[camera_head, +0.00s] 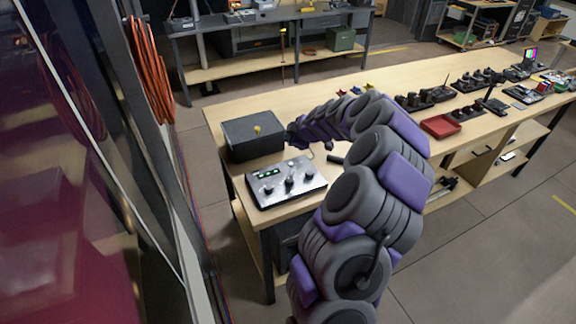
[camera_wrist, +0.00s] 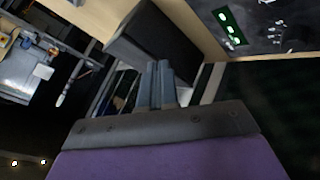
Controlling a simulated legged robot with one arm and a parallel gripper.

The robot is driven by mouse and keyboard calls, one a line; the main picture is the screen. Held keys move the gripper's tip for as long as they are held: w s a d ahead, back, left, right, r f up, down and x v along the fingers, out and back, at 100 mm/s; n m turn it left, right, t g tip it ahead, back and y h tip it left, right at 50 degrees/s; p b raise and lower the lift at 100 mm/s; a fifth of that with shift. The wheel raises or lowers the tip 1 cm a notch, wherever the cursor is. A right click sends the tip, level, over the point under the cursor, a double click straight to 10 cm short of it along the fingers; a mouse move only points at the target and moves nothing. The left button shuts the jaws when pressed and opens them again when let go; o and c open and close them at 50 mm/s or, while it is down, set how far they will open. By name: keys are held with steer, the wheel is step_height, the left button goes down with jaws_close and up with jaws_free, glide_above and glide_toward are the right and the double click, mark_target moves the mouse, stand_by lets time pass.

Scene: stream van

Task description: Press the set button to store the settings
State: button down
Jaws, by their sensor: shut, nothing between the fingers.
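The control unit (camera_head: 285,183) is a silver-topped box with a lit green display, knobs and small controls, near the left end of the wooden table. Its dark panel also shows at the upper right of the wrist view (camera_wrist: 275,38), with green lit marks. I cannot tell which control is the set button. My gripper (camera_wrist: 159,64) is shut and empty, its two grey fingers together, apart from the panel in the wrist view. In the head view my arm bends left, its end behind the unit near a dark box; the fingers are not clear there.
A red tray (camera_head: 440,126) and several black devices lie to the right. An orange cable coil (camera_head: 150,70) hangs at left.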

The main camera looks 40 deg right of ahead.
steer(key=b, duration=0.2)
glide_above(293, 165)
steer(key=f, duration=0.4)
steer(key=a+f, duration=0.1)
steer(key=f, duration=0.2)
steer(key=shift+f, duration=0.45)
steer(key=shift+d+f+b, duration=0.1)
steer(key=shift+f+b, duration=0.35)
steer(key=shift+b, duration=0.3)
steer(key=shift+d+f, duration=0.2)
steer(key=shift+d, duration=0.2)
steer(key=shift+a+r, duration=0.15)
steer(key=shift+a, duration=0.25)
steer(key=shift+d, duration=0.25)
